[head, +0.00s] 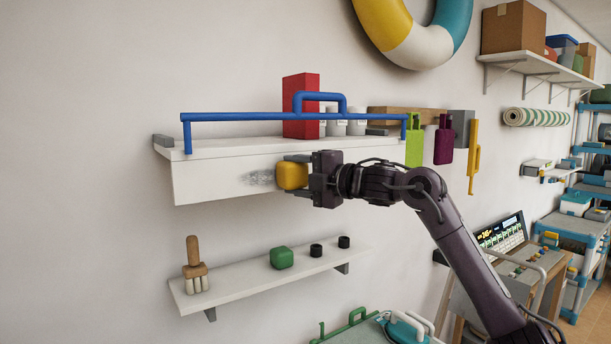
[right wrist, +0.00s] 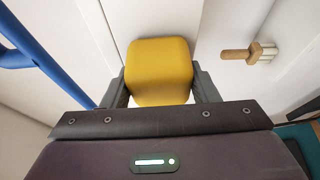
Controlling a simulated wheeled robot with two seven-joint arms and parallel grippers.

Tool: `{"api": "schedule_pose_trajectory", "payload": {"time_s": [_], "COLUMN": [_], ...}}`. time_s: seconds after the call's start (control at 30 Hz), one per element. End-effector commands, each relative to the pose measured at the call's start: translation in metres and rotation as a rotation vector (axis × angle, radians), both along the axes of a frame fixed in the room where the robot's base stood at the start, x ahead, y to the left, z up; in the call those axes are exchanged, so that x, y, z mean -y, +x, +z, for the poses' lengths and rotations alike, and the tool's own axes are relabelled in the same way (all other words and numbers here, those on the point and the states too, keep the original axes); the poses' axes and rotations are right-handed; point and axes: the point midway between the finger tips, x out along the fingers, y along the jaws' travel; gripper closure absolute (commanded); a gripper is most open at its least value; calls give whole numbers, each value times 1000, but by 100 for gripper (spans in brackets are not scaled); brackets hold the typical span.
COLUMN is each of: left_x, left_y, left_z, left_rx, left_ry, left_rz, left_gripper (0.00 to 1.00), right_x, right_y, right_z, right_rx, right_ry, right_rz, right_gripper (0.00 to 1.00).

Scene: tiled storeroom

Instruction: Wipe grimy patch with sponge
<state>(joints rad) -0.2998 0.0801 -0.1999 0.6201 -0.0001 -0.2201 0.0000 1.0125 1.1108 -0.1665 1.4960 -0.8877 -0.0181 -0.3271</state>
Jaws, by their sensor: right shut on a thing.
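A yellow sponge (head: 291,176) is held between the fingers of my right gripper (head: 296,176), which is shut on it. The sponge also shows in the right wrist view (right wrist: 159,70), between the two dark fingers. It is against or very close to the white front panel (head: 215,182) of the upper shelf; exact contact cannot be told. A grey grimy patch (head: 260,178) shows on that panel just left of the sponge; part of it may be hidden behind the sponge. My left gripper is not in view.
A blue rail (head: 240,117) runs above the upper shelf, with a red box (head: 300,105) behind it. The lower shelf (head: 235,282) holds a wooden-handled brush (head: 194,262), a green block (head: 282,257) and two black cups. Green and purple items hang right of the shelf.

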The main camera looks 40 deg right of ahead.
Motion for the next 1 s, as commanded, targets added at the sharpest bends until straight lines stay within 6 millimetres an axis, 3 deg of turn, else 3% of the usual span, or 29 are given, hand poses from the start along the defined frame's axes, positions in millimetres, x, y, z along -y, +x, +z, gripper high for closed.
{"api": "schedule_pose_trajectory", "payload": {"time_s": [1.0], "left_x": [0], "left_y": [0], "left_z": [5], "left_rx": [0], "left_ry": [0], "left_rz": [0], "left_gripper": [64], "right_x": [-60], "right_y": [3], "right_z": [0], "right_rx": [-2], "right_ry": [-1], "right_rz": [4], "right_gripper": [64]}}
